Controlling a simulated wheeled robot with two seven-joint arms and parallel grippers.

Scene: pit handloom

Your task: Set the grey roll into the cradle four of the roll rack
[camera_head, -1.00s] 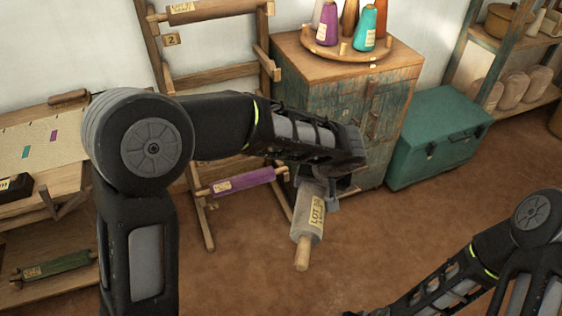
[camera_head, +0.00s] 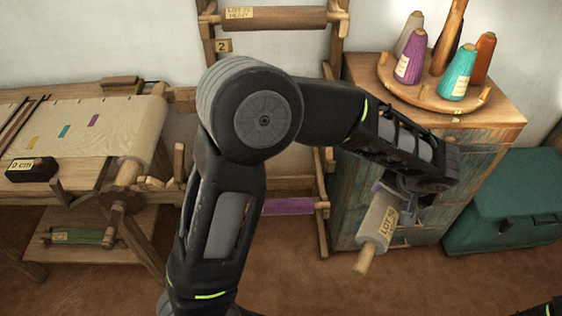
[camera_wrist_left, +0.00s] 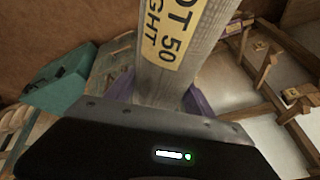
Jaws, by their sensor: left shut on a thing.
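My left gripper (camera_head: 396,188) is shut on the grey roll (camera_head: 374,228). The roll hangs tilted below it, in front of the cabinet, with a yellow "LOT 50" label and a wooden end pointing down. In the left wrist view the grey roll (camera_wrist_left: 172,60) extends up out of the jaws. The wooden roll rack (camera_head: 334,66) stands against the wall, holding a brown roll (camera_head: 285,18) high up and a purple roll (camera_head: 289,206) low down. A "2" tag (camera_head: 222,46) shows on it. My left arm hides much of the rack, and I cannot identify cradle four.
A wooden cabinet (camera_head: 490,112) with a round tray of coloured cones stands right of the rack. A teal chest (camera_head: 510,205) is beside it. The loom (camera_head: 140,130) is at left, with a green roll (camera_head: 85,236) on a low shelf. Some floor in front is clear.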

